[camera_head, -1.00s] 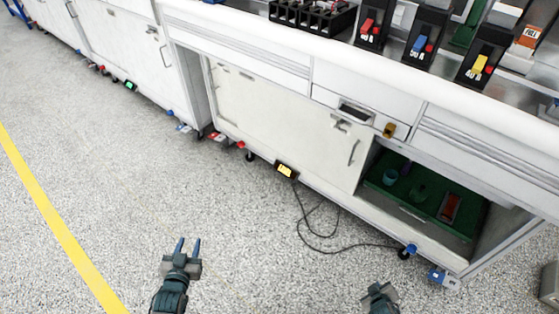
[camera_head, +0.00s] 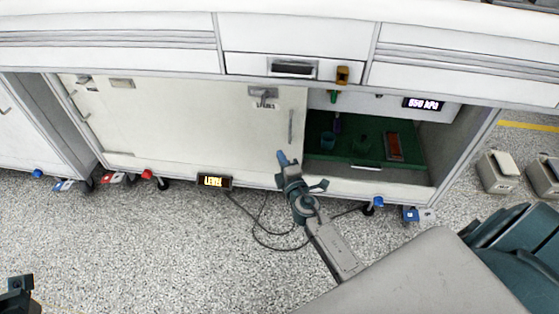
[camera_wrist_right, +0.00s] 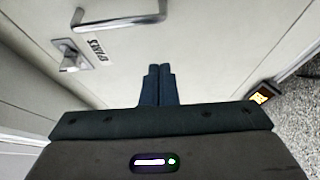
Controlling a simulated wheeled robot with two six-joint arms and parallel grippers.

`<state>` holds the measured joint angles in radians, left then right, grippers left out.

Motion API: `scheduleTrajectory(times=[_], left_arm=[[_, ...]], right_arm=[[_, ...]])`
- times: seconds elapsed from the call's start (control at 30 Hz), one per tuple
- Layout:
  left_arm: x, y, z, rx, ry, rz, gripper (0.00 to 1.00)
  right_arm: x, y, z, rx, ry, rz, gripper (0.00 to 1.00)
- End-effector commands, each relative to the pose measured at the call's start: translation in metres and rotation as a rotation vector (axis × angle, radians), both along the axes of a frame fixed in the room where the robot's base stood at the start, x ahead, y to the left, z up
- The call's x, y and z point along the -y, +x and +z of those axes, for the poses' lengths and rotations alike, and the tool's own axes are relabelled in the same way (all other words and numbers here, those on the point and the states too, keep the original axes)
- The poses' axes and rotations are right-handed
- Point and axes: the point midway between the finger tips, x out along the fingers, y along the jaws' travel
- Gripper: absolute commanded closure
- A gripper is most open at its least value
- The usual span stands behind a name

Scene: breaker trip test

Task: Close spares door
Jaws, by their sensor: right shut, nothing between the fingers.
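The spares door (camera_head: 200,130) is a white panel under the bench. It carries a bar handle (camera_head: 290,126) near its right edge and a latch with a "SPARES" label (camera_head: 265,106). To its right the compartment (camera_head: 345,149) is open, with a green-lined floor. My right gripper (camera_head: 283,158) is shut and empty, low before the door's right edge, below the handle. In the right wrist view its fingers (camera_wrist_right: 158,84) point at the white panel, with the handle (camera_wrist_right: 118,21) above left. I cannot tell whether they touch it. My left gripper (camera_head: 18,292) is partly cut off at the bottom left.
In the compartment stand a teal cup (camera_head: 328,141) and a red item (camera_head: 394,146). A yellow-lit display (camera_head: 214,182) and a black cable (camera_head: 262,232) lie on the floor before the door. Grey boxes (camera_head: 498,172) stand at the right.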

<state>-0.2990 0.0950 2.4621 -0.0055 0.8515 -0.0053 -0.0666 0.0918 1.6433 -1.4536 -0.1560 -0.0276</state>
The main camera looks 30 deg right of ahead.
Motion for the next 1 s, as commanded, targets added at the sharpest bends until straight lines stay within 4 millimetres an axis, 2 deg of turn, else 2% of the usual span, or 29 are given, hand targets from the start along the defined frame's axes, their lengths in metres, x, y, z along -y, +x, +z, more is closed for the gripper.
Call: scheduleTrajectory(times=[0.1, 0.37, 0.5, 0.63, 1.0], left_arm=[[0.0, 0.0, 0.0, -0.003, 0.001, 0.0, 0.64], [0.0, 0.001, -0.002, 0.001, -0.001, 0.0, 0.64], [0.0, 0.001, 0.001, -0.003, 0.0, 0.0, 0.64], [0.0, 0.001, 0.0, -0.006, 0.001, 0.0, 0.64], [0.0, 0.001, 0.0, -0.006, 0.003, 0.0, 0.64]], right_arm=[[0.004, 0.026, 0.002, 0.002, 0.0, 0.0, 1.0], [0.011, 0.073, 0.0, 0.001, 0.001, -0.001, 1.0], [0.026, 0.055, -0.001, -0.003, -0.003, -0.001, 1.0], [0.034, 0.046, -0.001, -0.002, -0.001, -0.001, 1.0], [0.038, 0.041, -0.001, -0.002, 0.002, 0.0, 1.0]])
